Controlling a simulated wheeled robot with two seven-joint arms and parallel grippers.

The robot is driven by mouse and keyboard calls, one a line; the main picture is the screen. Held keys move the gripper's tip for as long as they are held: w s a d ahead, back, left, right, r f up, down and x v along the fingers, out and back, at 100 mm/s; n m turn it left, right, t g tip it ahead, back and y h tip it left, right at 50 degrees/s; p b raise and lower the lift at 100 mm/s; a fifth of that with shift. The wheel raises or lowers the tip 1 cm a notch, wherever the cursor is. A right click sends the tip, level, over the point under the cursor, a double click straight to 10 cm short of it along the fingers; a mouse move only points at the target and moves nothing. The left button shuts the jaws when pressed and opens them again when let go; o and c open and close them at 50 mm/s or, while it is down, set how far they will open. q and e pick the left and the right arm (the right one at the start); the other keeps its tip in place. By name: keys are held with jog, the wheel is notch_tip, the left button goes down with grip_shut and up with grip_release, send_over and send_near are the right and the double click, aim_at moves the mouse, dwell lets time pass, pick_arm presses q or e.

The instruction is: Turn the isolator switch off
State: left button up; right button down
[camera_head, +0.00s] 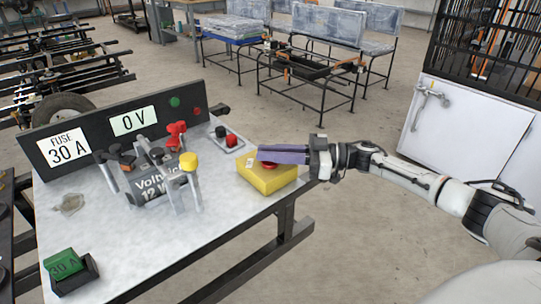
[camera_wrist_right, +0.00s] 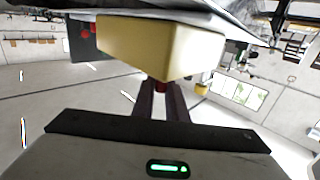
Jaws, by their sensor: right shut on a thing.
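The isolator switch is a yellow box (camera_head: 266,181) with a red knob (camera_head: 272,166) on top, standing near the table's right edge. My right gripper (camera_head: 270,155) reaches in from the right over the box. Its dark purple fingers cover most of the knob. In the right wrist view the yellow box (camera_wrist_right: 158,46) fills the upper middle, and the red knob (camera_wrist_right: 161,86) sits between the tips of my right gripper (camera_wrist_right: 161,92). The gripper is shut on the knob. My left gripper is out of view.
A black panel (camera_head: 90,143) with a "0 V" display (camera_head: 134,119) and a fuse label stands at the table's back. A green fuse block (camera_head: 64,265) sits front left. The table (camera_head: 130,255) is clear in front.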

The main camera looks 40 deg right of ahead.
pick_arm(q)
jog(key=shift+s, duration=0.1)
pick_arm(e)
jog(key=c, duration=1.8)
grip_release()
jog(key=shift+f, duration=0.1)
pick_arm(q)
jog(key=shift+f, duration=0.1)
pick_arm(e)
jog(key=shift+o, duration=0.2)
jog(key=p+v, duration=0.1)
jog(key=v, duration=0.8)
jog(key=shift+s+d, duration=0.15)
jog(key=shift+d, duration=0.05)
jog(key=shift+s+d, duration=0.2)
jog(key=shift+d, duration=0.1)
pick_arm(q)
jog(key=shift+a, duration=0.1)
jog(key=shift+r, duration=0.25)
